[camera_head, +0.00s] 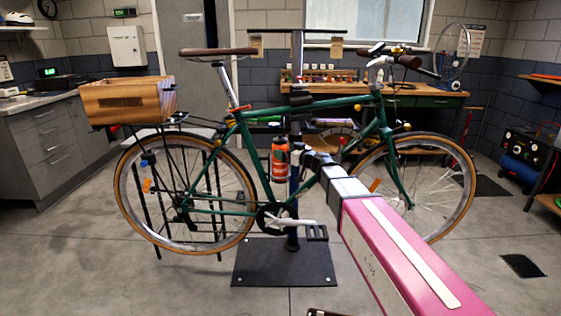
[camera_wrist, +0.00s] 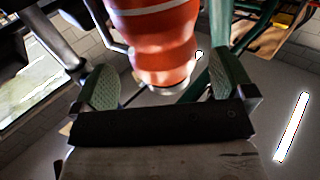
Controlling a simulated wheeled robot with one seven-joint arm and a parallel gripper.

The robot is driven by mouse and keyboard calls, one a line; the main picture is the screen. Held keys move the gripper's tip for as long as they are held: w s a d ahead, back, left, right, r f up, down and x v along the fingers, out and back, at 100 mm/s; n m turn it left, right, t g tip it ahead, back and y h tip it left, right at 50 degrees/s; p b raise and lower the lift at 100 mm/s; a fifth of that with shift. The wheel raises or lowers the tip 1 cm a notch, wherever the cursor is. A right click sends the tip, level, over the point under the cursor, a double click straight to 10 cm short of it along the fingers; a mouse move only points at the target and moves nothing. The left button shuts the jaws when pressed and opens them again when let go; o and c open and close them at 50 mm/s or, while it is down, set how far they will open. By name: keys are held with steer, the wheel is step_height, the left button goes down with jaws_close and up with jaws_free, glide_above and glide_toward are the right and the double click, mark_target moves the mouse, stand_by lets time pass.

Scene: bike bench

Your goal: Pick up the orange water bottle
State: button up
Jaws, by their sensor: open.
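The orange water bottle (camera_head: 280,160) sits upright on the frame of a green bicycle (camera_head: 250,165) in the head view. It has a white band, and its upper end is dark. In the wrist view the bottle (camera_wrist: 162,45) fills the upper middle. My gripper (camera_wrist: 160,88) is open, with one green textured pad on each side of the bottle's near end. Gaps show between the pads and the bottle, so it does not look gripped. In the head view my gripper (camera_head: 305,160) is just right of the bottle, and its fingers are hard to make out.
The bicycle hangs on a repair stand with a dark base plate (camera_head: 285,268). Green frame tubes (camera_wrist: 222,60) run close to the bottle on the right in the wrist view. A wooden crate (camera_head: 125,103) sits on the rear rack. A workbench (camera_head: 430,98) stands behind.

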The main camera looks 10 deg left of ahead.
mark_target(280, 147)
steer(key=x, duration=0.4)
steer(key=shift+s, duration=0.1)
steer(key=c, duration=1.6)
steer(key=shift+o, duration=0.2)
steer(key=shift+r, duration=0.1)
